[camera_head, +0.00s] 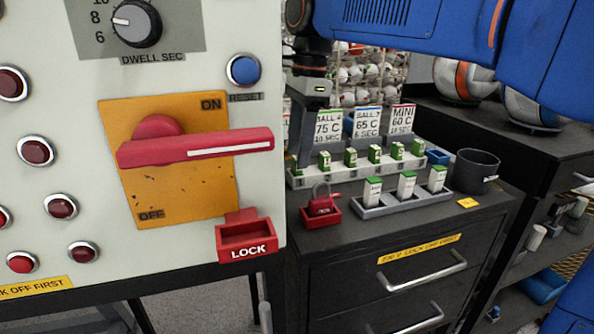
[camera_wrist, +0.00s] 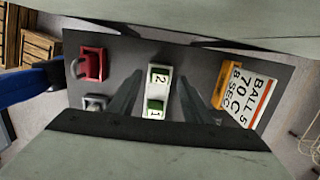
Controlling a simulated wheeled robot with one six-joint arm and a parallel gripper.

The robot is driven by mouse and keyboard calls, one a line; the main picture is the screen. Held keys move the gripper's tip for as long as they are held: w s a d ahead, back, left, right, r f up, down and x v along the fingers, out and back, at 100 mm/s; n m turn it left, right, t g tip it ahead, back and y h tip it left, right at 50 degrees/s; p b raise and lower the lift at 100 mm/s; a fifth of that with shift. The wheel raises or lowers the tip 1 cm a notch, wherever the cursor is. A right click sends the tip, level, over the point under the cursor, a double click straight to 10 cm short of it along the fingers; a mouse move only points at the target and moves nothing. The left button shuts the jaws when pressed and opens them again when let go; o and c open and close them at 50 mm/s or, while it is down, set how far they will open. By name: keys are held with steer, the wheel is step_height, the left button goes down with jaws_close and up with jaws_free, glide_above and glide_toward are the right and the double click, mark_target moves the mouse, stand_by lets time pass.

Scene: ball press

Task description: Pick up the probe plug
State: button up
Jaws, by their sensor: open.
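A white strip (camera_wrist: 159,80) marked 2 and 1 lies below my gripper (camera_wrist: 160,76) in the wrist view. A small green plug (camera_wrist: 156,104) sits at its number 1 end; I cannot tell for certain that it is the probe plug. The open fingers are on either side of the strip, with nothing between them that I can see held. In the head view my gripper (camera_head: 303,158) points down at the left end of a white rack (camera_head: 340,178) holding several green-topped plugs (camera_head: 375,153). The switch panel is close on its left.
A red padlock (camera_head: 321,202) sits in a red tray in front of the rack. A grey tray (camera_head: 405,201) holds white green-topped pieces. Setting cards (camera_head: 366,122) stand behind. A dark cup (camera_head: 474,171) is to the right. The switch panel (camera_head: 60,120) fills the left.

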steer(key=shift+f, duration=0.65)
steer(key=shift+c, duration=0.6)
steer(key=c, duration=1)
steer(key=shift+r, duration=0.1)
